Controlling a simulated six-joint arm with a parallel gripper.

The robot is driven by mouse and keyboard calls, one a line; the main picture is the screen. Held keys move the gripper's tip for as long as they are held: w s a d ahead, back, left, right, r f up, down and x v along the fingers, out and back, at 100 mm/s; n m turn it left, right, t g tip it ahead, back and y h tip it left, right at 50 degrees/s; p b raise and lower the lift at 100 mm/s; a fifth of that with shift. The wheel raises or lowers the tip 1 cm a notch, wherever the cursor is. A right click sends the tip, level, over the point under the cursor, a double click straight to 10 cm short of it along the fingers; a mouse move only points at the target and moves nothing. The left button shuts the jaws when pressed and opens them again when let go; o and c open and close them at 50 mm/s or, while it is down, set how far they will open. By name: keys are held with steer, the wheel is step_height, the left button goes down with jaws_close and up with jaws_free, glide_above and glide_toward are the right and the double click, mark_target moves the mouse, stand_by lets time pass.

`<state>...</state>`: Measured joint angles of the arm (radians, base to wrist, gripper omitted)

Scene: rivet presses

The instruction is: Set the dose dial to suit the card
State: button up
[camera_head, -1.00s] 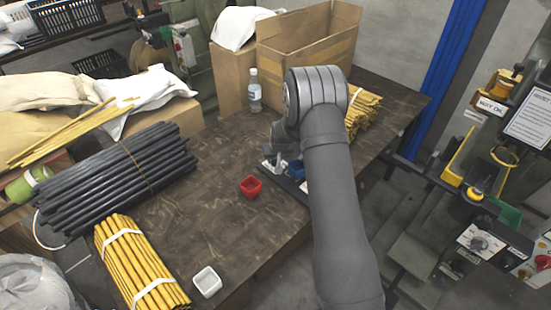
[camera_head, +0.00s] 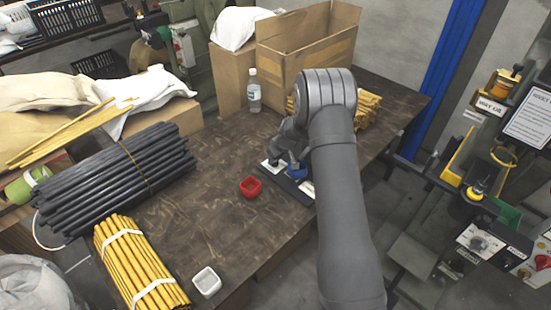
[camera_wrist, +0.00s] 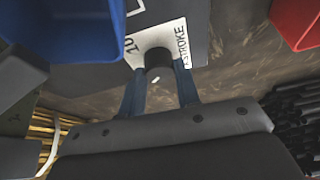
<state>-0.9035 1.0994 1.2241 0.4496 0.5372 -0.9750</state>
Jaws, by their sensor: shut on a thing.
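A small dark dial knob (camera_wrist: 157,60) with a white mark stands on a white label plate (camera_wrist: 176,40) reading "10" and "STROKE" in the wrist view. My gripper (camera_wrist: 158,78) has its two blue fingers on either side of the knob, shut on it. I cannot make out which paper is the card.
A red cup (camera_head: 250,187) stands just left of the base; it also shows in the wrist view (camera_wrist: 297,20). A white cup (camera_head: 207,282) is at the table's front edge. Black and yellow rod bundles lie left. A bottle (camera_head: 254,92) and cardboard boxes stand behind.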

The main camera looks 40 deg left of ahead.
steer(key=shift+n, duration=0.4)
steer(key=o, duration=1)
steer(key=v, duration=1.7)
steer(key=shift+w+r, duration=0.2)
steer(key=shift+r, duration=0.05)
steer(key=shift+f, duration=0.1)
steer(key=x, duration=1.7)
steer(key=shift+s+f, duration=0.2)
steer(key=shift+r, duration=0.1)
